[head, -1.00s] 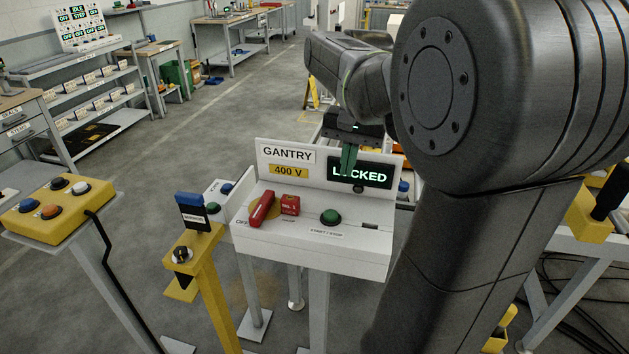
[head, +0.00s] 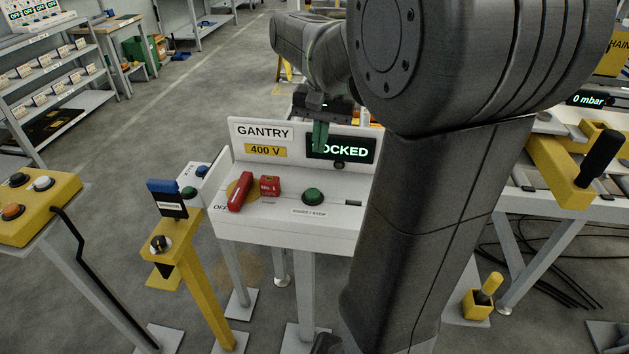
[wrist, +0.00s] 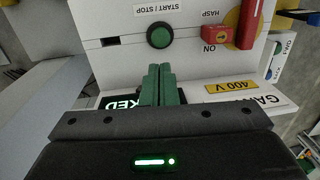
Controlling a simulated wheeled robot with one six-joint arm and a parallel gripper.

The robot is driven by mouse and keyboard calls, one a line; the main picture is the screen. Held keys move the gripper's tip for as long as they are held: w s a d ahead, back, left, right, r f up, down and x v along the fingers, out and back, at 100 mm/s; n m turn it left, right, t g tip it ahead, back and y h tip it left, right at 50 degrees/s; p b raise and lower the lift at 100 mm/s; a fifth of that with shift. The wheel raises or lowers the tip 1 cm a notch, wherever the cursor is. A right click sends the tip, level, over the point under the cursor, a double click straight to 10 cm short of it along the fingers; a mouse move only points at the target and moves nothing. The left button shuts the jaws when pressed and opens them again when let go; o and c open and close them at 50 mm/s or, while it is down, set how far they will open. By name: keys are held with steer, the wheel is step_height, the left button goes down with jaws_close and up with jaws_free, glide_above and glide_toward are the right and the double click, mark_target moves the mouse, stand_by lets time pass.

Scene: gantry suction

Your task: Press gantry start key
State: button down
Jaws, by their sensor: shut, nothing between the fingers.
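The gantry control box (head: 290,232) is white and stands on a post, with a back panel reading GANTRY, 400 V and a lit display (head: 341,149) that reads LOCKED. The round green START / STOP key (head: 313,196) is on its top face, and also shows in the wrist view (wrist: 160,36). A red padlock block (head: 270,186) sits by the red switch handle (head: 240,192). My gripper (head: 320,136) is shut and empty, its green fingers in front of the display in the head view. In the wrist view my fingertips (wrist: 160,70) point toward the green key, apart from it.
A yellow post with a blue-topped tag (head: 167,198) and a black knob stands left of the box. A yellow button box (head: 38,212) is at far left. A white rig with a 0 mbar display (head: 587,98) is at right.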

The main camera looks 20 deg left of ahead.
mark_target(315, 194)
steer(key=f, duration=0.7)
steer(key=a+f, duration=0.1)
steer(key=f, duration=0.3)
steer(key=shift+s+f+p, duration=0.15)
steer(key=shift+s+p, duration=0.05)
steer(key=shift+p, duration=0.2)
steer(key=shift+f, duration=0.1)
steer(key=shift+f+b, duration=0.65)
steer(key=shift+f, duration=0.25)
steer(key=shift+s+d+f, duration=0.15)
steer(key=shift+s+f, duration=0.1)
steer(key=r+p, duration=0.1)
steer(key=r, duration=0.1)
steer(key=r+p, duration=0.1)
steer(key=p, duration=0.1)
steer(key=r+p, duration=0.1)
steer(key=r, duration=0.1)
steer(key=shift+w+r, duration=0.3)
step_height(315, 194, up, 9)
steer(key=b, duration=0.1)
steer(key=shift+w+d+r, duration=0.2)
steer(key=shift+d, duration=0.25)
